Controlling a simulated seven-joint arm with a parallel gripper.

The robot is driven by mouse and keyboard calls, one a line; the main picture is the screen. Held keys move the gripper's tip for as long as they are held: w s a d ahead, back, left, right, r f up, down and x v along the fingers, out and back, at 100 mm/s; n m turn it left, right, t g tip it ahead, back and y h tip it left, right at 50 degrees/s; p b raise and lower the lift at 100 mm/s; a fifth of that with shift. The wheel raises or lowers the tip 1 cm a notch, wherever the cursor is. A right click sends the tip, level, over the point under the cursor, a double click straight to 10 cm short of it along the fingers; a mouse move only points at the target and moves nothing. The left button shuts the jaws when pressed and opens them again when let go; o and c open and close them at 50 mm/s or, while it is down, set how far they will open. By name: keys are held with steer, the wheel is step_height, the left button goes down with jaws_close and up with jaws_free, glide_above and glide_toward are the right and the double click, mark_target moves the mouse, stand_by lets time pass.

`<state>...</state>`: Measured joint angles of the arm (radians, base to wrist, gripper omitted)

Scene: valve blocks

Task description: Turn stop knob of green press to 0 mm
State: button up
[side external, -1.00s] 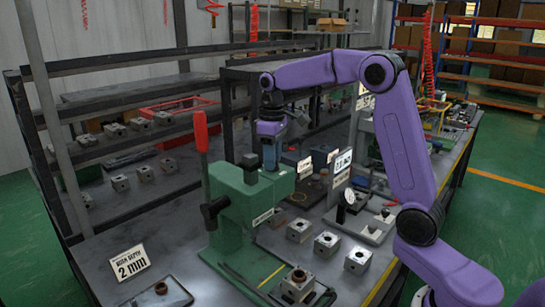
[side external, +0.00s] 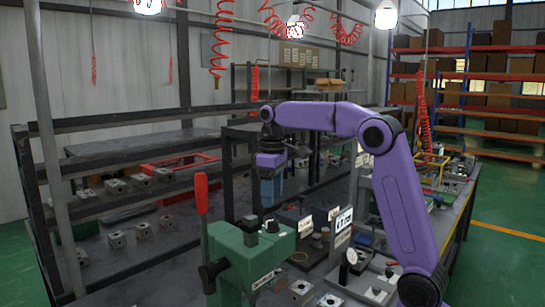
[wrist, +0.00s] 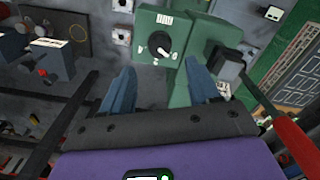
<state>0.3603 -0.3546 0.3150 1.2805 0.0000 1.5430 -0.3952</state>
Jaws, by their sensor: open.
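The green press (side external: 235,263) stands on the bench in the side external view, with a red-handled lever (side external: 201,195) at its left. Its black stop knob (side external: 272,226) is on top of the green head. In the wrist view the round knob (wrist: 159,44) sits on a green plate with white marks around it. My gripper (side external: 270,192) is above the press head, pointing down, open and empty. In the wrist view its blue fingertips (wrist: 160,72) are apart, below the knob in the picture.
A dark square block (wrist: 231,64) stands on the press beside the knob, near my right-hand finger. The red lever handle (wrist: 295,140) is at lower right. A dial gauge stand (side external: 350,256) and signs (side external: 343,220) are right of the press. Dark shelf rails (side external: 120,173) lie behind.

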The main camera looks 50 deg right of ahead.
step_height(320, 180, up, 10)
stand_by(0.6)
steer(key=shift+r, duration=0.15)
stand_by(0.5)
steer(key=s+a+f+n, duration=0.4)
steer(key=s+a+f, duration=0.7)
steer(key=s+a, duration=0.3)
steer(key=s+d+f+n, duration=0.2)
steer(key=s+f, duration=0.4)
steer(key=s, duration=0.4)
steer(key=s+d+f+n, duration=0.1)
steer(key=s+f+n, duration=0.1)
steer(key=s+f, duration=0.5)
steer(key=s, duration=0.3)
steer(key=shift+s+d+f, duration=0.15)
steer(key=shift+s+d, duration=0.25)
